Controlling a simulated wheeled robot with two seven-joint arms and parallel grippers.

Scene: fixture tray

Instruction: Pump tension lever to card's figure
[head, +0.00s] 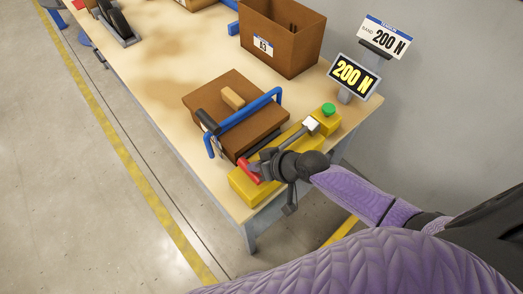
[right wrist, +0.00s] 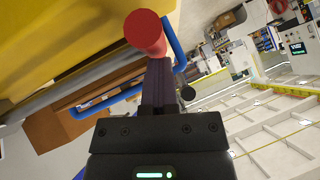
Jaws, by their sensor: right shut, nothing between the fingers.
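The yellow tensioner (head: 325,122) lies along the front edge of the table, with a green button (head: 328,109) at its far end. Its lever (head: 293,138) lies low along the body and ends in a red grip (head: 248,171). My right gripper (head: 261,164) is at the red grip, fingers shut with nothing between them. In the right wrist view the red grip (right wrist: 147,32) is just beyond the closed fingers (right wrist: 157,85); I cannot tell whether they touch. The display (head: 352,76) reads 200 N, and the card (head: 385,38) also reads 200 N. My left gripper is out of view.
A brown carton (head: 224,89) with a blue strap frame (head: 245,118) over it lies beside the tensioner. A taller open brown box (head: 281,38) stands behind. The middle-left of the tabletop (head: 160,65) is clear.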

